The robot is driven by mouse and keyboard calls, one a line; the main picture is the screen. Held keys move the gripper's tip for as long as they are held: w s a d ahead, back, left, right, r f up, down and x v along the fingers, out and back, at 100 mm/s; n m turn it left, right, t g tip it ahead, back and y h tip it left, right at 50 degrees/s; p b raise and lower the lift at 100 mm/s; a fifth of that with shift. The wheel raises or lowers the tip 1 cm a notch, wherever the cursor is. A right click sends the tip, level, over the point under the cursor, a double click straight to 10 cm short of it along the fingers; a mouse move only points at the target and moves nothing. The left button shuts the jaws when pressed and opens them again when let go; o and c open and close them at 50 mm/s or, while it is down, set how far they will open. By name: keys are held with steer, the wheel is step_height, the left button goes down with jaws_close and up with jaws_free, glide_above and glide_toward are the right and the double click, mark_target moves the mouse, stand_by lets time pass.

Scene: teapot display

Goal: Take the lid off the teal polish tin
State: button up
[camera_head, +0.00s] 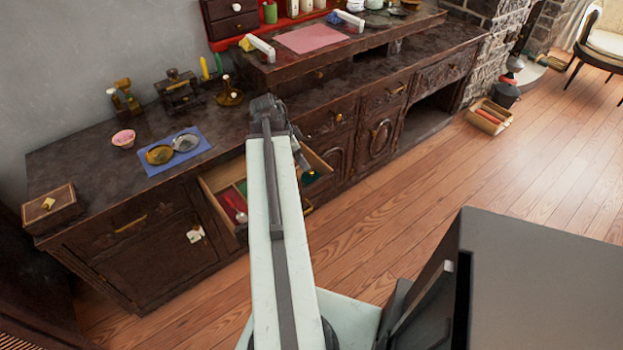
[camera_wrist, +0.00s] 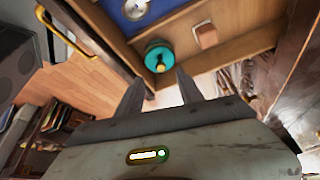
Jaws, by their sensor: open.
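The teal polish tin (camera_wrist: 158,56) shows in the wrist view as a round teal thing with a small brass-coloured knob on top. It stands in a corner of an open wooden drawer, beside the drawer's wall. My gripper (camera_wrist: 160,76) is open, with its two dark fingers apart and pointing towards the tin. The knob appears between the fingertips in the picture; I cannot tell the distance left to it. Nothing is between the jaws.
In the wrist view, a wooden block (camera_wrist: 205,34) and a blue-lined compartment (camera_wrist: 163,7) holding a round metallic thing (camera_wrist: 136,9) are near the tin. A brass handle (camera_wrist: 66,36) is at left. In the head view, a blue mat (camera_head: 187,160) lies on the dark counter.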

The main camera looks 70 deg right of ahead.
mark_target(310, 172)
steer(key=b+x, duration=0.5)
steer(key=x, duration=0.2)
steer(key=shift+d+f+b, duration=0.1)
steer(key=shift+d+b, duration=0.05)
steer(key=shift+b, duration=0.25)
steer(key=shift+s, duration=0.1)
jaws_close()
